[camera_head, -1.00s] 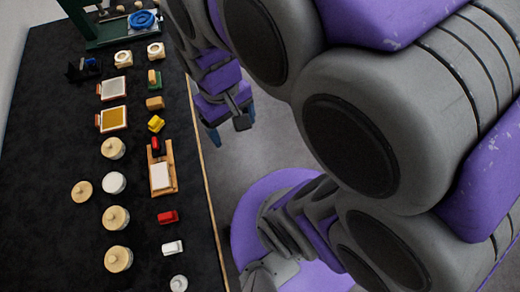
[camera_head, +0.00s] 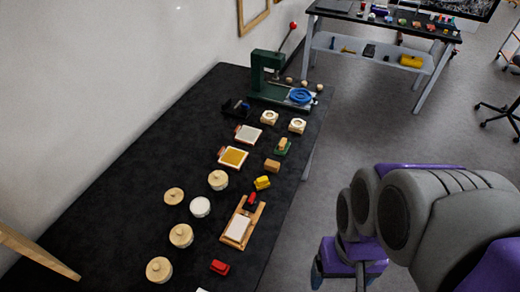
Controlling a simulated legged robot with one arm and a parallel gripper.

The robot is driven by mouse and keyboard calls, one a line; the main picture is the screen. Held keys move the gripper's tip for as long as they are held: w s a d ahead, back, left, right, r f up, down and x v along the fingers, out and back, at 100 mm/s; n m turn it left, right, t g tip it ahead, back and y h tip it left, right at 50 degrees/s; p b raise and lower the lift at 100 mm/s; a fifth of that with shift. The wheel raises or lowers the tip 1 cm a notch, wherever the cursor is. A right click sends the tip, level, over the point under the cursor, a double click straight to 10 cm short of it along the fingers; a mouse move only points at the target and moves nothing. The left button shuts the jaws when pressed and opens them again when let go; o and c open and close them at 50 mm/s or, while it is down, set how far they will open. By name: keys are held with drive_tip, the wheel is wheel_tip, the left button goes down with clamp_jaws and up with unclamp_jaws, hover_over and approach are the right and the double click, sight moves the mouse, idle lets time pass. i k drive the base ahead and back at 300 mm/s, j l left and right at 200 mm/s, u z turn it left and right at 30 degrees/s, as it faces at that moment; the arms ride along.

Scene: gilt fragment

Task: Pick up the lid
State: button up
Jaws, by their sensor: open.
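A round pale wooden lid with a small knob (camera_head: 174,196) lies on the black table, left of an open jar with a white top (camera_head: 200,207). Similar jars with lids on stand nearby: one behind (camera_head: 218,180) and two in front (camera_head: 181,236), (camera_head: 159,270). My gripper (camera_head: 348,279) is at the lower right, beyond the table's right edge and well apart from the lid. It is open and partly cut off by the bottom of the picture; nothing shows between its fingers.
The black table (camera_head: 120,185) has free room left of the lid. Right of the jars are a wooden tray with a white sheet (camera_head: 238,228), a red block (camera_head: 220,268) and a yellow block (camera_head: 262,183). A green press (camera_head: 268,75) stands at the far end. A wall borders the left.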

sight(174, 197)
drive_tip(key=u, duration=1.3)
